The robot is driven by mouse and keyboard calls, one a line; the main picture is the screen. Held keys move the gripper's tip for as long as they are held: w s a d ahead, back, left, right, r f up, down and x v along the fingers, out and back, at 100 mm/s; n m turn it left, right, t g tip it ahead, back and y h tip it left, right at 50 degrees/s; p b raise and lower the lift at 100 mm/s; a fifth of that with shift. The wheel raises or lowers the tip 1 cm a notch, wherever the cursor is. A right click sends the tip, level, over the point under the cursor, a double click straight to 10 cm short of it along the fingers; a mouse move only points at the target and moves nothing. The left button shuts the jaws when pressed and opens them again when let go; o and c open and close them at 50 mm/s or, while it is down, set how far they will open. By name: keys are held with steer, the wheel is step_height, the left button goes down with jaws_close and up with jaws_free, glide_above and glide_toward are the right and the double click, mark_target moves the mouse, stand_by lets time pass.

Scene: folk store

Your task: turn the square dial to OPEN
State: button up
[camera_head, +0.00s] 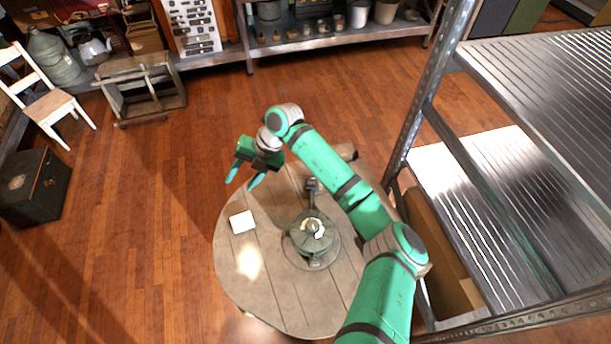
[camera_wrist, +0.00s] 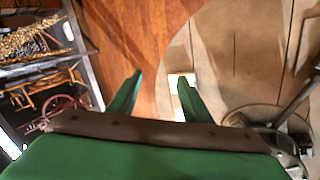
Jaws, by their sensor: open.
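A small white square piece (camera_head: 242,222), which seems to be the square dial, sits on the left part of the round wooden table (camera_head: 285,300). No lettering or OPEN mark is legible on it. My gripper (camera_head: 244,178) is open and empty, above the table's far left edge and apart from the white piece, with its fingers pointing down and toward it. In the wrist view, the white piece (camera_wrist: 174,80) shows beyond my fingers, partly covered by the right one.
A grey-green metal device (camera_head: 312,236) with a pale part on top stands mid-table, beside my arm. A metal shelf rack (camera_head: 470,190) stands close on the right. A white chair (camera_head: 50,105) and dark chest (camera_head: 35,188) stand far left. The floor between is clear.

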mark_target(311, 178)
steer(key=w+d+r+m+t+h, duration=0.1)
steer(key=w+d+h, duration=0.25)
steer(key=d, duration=0.65)
steer(key=w+d+m+t+h, duration=0.1)
steer(key=w+d+h, duration=0.3)
steer(key=d, duration=0.6)
steer(key=shift+y, duration=0.45)
steer(key=f, duration=0.9)
steer(key=shift+w+f, duration=0.15)
steer(key=shift+w, duration=0.15)
steer(key=shift+f, duration=0.55)
steer(key=shift+d, duration=0.1)
steer(key=c, duration=1.1)
